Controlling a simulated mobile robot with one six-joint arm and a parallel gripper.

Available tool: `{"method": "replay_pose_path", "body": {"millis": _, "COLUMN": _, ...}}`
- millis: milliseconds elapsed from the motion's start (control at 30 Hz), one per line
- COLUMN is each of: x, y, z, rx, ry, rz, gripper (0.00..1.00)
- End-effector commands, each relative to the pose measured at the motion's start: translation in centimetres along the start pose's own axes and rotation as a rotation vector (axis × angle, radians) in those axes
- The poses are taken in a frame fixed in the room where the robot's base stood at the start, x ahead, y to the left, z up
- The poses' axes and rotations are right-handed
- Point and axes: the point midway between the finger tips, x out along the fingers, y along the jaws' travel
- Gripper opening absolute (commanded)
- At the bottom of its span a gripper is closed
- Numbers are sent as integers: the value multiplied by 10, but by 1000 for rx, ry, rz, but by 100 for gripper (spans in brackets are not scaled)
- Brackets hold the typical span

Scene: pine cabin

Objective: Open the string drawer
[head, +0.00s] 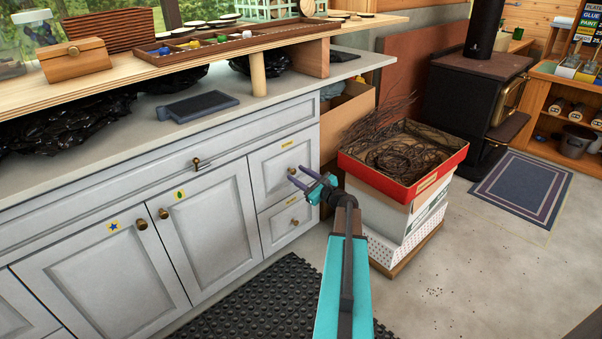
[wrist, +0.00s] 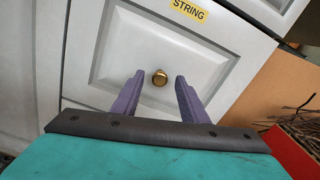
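The string drawer (wrist: 109,62) is a pale grey panelled front with a yellow STRING label (wrist: 188,10) and a round brass knob (wrist: 159,77). In the head view the drawer (head: 271,172) is the upper one at the right end of the cabinet, and it looks shut. My gripper (head: 311,179) is in front of it. In the wrist view the two purple fingers of my gripper (wrist: 158,88) are apart, one on each side of the knob. I cannot tell whether the fingertips reach past the knob; no finger visibly touches it.
A lower drawer (head: 285,222) with its own knob sits below. Cupboard doors (head: 105,278) are to the left. A red box of twigs (head: 402,160) on stacked boxes stands close to the right of my arm. A black studded mat (head: 265,300) covers the floor in front.

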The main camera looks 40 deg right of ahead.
Motion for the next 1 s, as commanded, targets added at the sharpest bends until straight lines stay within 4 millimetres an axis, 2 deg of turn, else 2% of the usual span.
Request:
{"method": "replay_pose_path", "body": {"millis": 133, "x": 8, "y": 0, "z": 0, "rx": 0, "ry": -1, "rz": 0, "gripper": 40}}
{"method": "replay_pose_path", "body": {"millis": 433, "x": 8, "y": 0, "z": 1, "rx": 0, "ry": 0, "rz": 1, "gripper": 40}}
{"method": "replay_pose_path", "body": {"millis": 667, "x": 8, "y": 0, "z": 1, "rx": -1, "ry": 0, "rz": 1, "gripper": 3}}
{"method": "replay_pose_path", "body": {"millis": 700, "x": 8, "y": 1, "z": 1, "rx": -1, "ry": 0, "rz": 1, "gripper": 0}}
{"method": "replay_pose_path", "body": {"millis": 767, "x": 8, "y": 1, "z": 1, "rx": -1, "ry": 0, "rz": 1, "gripper": 0}}
{"method": "replay_pose_path", "body": {"millis": 800, "x": 6, "y": 13, "z": 5, "rx": 0, "ry": -1, "rz": 4, "gripper": 0}}
{"method": "replay_pose_path", "body": {"millis": 867, "x": 9, "y": 6, "z": 2, "rx": 0, "ry": -1, "rz": 4, "gripper": 0}}
{"method": "replay_pose_path", "body": {"millis": 1000, "x": 8, "y": 5, "z": 2, "rx": -1, "ry": -3, "rz": 8, "gripper": 0}}
